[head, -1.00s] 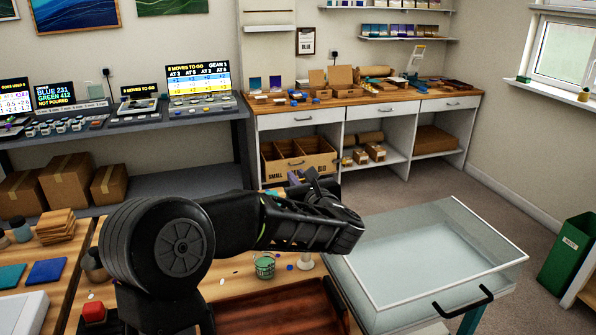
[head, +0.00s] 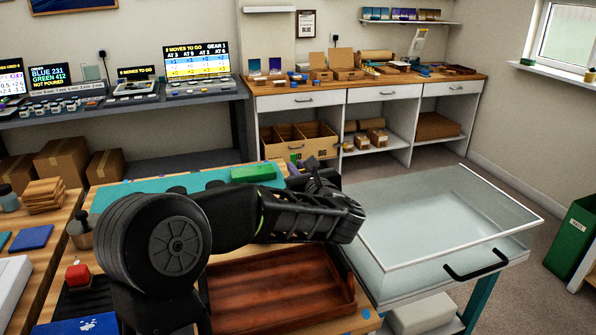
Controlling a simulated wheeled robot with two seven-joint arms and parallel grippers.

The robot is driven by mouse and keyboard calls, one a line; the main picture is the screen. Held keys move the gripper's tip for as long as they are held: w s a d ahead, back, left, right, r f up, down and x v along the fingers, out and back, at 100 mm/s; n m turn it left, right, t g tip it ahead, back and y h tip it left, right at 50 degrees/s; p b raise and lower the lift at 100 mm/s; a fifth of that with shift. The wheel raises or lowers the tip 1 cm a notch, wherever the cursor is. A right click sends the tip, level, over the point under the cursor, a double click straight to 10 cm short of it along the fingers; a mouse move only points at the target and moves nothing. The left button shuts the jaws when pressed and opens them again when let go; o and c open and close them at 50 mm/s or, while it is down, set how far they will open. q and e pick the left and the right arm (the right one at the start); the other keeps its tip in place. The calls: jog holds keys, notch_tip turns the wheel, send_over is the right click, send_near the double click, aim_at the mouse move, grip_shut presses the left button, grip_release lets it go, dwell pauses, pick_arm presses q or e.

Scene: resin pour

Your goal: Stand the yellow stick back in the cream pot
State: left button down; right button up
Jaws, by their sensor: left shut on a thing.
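My left gripper (head: 318,180) is at the end of the black arm that crosses the middle of the head view, above the back right part of the wooden worktable. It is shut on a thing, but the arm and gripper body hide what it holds. I cannot make out the yellow stick or the cream pot; the arm covers much of the table where they could be. My right gripper is not in view.
A red-brown wooden tray (head: 285,292) lies in front of the arm. A teal mat (head: 140,187) with a green block (head: 252,173) lies behind. A glass-lidded case (head: 440,222) stands right. A red-topped object (head: 78,272) and grey bottle (head: 80,234) stand left.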

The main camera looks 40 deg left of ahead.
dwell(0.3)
pick_arm(q)
jog(key=c, duration=1.3)
grip_release()
jog(key=shift+b+v, duration=0.65)
jog(key=shift+v, duration=3.25)
